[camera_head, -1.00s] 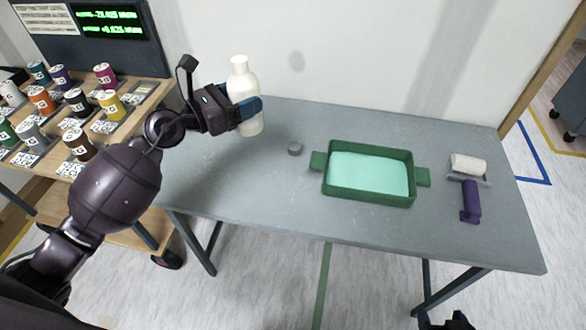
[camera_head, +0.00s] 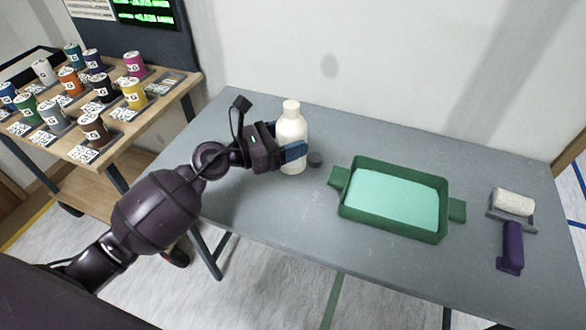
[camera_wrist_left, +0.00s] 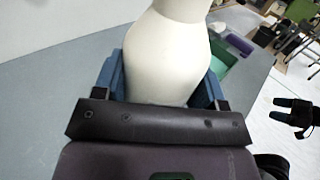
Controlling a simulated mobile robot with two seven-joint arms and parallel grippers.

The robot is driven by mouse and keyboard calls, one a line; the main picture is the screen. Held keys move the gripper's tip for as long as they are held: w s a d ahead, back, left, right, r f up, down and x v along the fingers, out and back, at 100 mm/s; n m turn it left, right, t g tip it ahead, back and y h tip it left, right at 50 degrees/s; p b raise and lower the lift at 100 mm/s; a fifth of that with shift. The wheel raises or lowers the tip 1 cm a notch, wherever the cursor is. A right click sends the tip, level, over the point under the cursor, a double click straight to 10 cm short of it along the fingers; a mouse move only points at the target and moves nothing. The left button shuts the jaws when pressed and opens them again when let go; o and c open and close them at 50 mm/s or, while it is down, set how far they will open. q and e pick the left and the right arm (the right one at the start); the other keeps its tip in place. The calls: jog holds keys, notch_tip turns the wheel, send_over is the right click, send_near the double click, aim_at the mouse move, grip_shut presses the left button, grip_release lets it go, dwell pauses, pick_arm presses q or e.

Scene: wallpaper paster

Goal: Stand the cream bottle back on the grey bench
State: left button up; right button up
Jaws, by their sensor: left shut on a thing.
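The cream bottle (camera_head: 291,130) is upright at the left part of the grey bench (camera_head: 390,275). My left gripper (camera_head: 292,152) is shut on the bottle's lower body, with a blue finger on each side in the left wrist view (camera_wrist_left: 165,85). The bottle's base is low by the bench top; I cannot tell whether it touches.
A green tray (camera_head: 345,208) with pale green liquid stands right of the cap. A wooden rack (camera_head: 165,105) of coloured pots stands left. Bench around the bottle is mostly clear.

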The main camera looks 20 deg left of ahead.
aim_at(290, 168)
pick_arm(q)
notch_tip(290, 168, down, 4)
jog(key=shift+r+b, duration=0.25)
jog(key=shift+b, duration=0.25)
notch_tip(290, 168, down, 6)
jog(key=shift+r+b, duration=0.25)
jog(key=shift+b, duration=0.95)
jog(key=shift+f, duration=0.1)
jog(key=o, duration=1)
jog(key=shift+o, duration=0.6)
pick_arm(e)
notch_tip(290, 168, down, 4)
jog(key=shift+s+d+r, duration=0.1)
jog(key=shift+s, duration=0.05)
